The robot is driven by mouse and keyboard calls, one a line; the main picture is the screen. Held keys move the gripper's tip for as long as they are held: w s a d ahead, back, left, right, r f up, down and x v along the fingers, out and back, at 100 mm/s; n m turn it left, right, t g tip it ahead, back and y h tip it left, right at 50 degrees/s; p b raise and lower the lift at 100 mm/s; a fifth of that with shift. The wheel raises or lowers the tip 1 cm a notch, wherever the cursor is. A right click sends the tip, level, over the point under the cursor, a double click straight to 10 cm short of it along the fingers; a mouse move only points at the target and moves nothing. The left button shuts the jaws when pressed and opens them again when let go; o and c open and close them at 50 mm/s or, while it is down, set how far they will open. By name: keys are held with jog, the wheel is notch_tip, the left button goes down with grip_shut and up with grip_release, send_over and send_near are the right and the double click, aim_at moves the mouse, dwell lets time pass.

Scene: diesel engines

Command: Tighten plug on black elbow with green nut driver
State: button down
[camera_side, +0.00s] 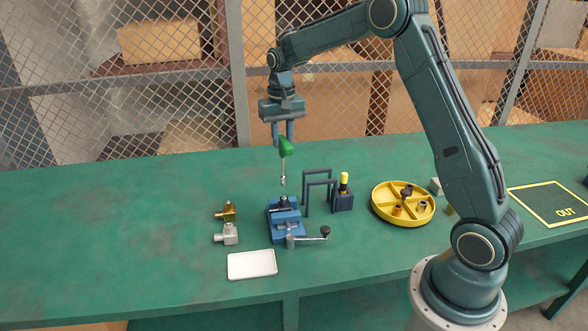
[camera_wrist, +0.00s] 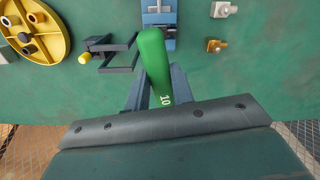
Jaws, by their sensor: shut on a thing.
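My gripper (camera_side: 283,136) is shut on the green handle of the nut driver (camera_side: 286,148). The driver hangs below it, slightly tilted, with its metal shaft pointing down. The handle (camera_wrist: 153,55) also shows in the wrist view, marked "10". A small black part, apparently the black elbow (camera_side: 284,202), sits in the jaws of the blue vise (camera_side: 285,222). The driver's tip is above this part, apparently apart from it. The vise (camera_wrist: 159,15) is partly hidden behind the handle in the wrist view. I cannot make out the plug.
Brass (camera_side: 228,211) and silver (camera_side: 227,234) elbow fittings stand left of the vise. A white tray (camera_side: 252,265) lies in front. Right are a grey rack (camera_side: 319,185), a yellow-handled tool in a dark block (camera_side: 343,201), a yellow divided tray (camera_side: 404,222) and an "OUT" square (camera_side: 553,203).

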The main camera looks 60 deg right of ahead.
jog(key=shift+r, duration=2.1)
